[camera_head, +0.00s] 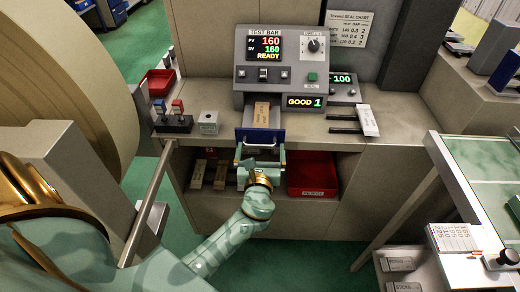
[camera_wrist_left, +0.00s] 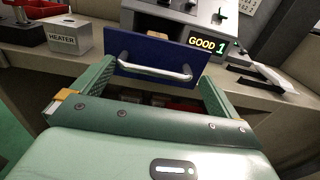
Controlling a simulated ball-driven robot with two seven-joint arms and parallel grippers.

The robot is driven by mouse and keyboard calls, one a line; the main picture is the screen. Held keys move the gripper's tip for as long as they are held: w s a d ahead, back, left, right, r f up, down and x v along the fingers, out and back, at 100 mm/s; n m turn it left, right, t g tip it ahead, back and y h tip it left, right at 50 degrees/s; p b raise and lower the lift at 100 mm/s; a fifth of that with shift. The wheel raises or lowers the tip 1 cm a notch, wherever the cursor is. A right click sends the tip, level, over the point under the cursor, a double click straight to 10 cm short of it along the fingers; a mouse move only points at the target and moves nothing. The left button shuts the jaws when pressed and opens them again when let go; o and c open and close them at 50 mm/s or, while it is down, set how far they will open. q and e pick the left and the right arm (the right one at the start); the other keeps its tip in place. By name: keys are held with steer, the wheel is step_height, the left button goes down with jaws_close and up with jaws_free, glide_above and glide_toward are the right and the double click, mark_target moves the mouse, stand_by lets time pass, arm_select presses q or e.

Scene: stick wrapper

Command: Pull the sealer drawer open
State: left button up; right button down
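The grey sealer (camera_head: 278,72) stands on the counter, its displays reading "READY" and "GOOD 1". Its drawer has a blue front (camera_head: 262,135) with a silver bar handle, and the handle (camera_wrist_left: 155,68) shows clearly in the left wrist view. The blue front sits forward of the sealer's body, with a tan labelled packet (camera_head: 262,113) behind it. My left gripper (camera_head: 260,156) is open just in front of the drawer. In the left wrist view its two fingers (camera_wrist_left: 157,82) are spread wide to either side of the handle; I cannot tell whether they touch anything. My right gripper is not in view.
A heater block (camera_head: 208,122) and a switch box stand left of the sealer. Black rails with a white packet (camera_head: 368,121) lie to its right. Below the counter, a shelf holds tan packets and a red bin (camera_head: 311,173). A green-topped table (camera_head: 490,165) stands at right.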

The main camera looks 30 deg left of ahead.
arm_select(q)
steer(key=v, duration=1.6)
steer(key=shift+p, duration=0.3)
steer(key=shift+s+d+f, duration=0.1)
steer(key=shift+d, duration=0.05)
steer(key=s+f+n+g+h+p, duration=0.35)
steer(key=s+f+n, duration=0.2)
steer(key=f, duration=0.55)
steer(key=s+f+n+g+h+p, duration=0.35)
steer(key=s+f+g, duration=0.2)
steer(key=f, duration=0.55)
steer(key=s+a+f+n+g+h+p, duration=0.1)
steer(key=s+f+n, duration=0.3)
steer(key=s+n, duration=0.4)
steer(key=s+a+f+n+g+h+p, duration=0.1)
steer(key=s+a+f+n+g+p, duration=0.1)
steer(key=s+n, duration=0.7)
steer(key=s+f+g+p, duration=0.1)
steer(key=s+f+g, duration=0.1)
steer(key=s, duration=0.3)
steer(key=shift+s, duration=0.35)
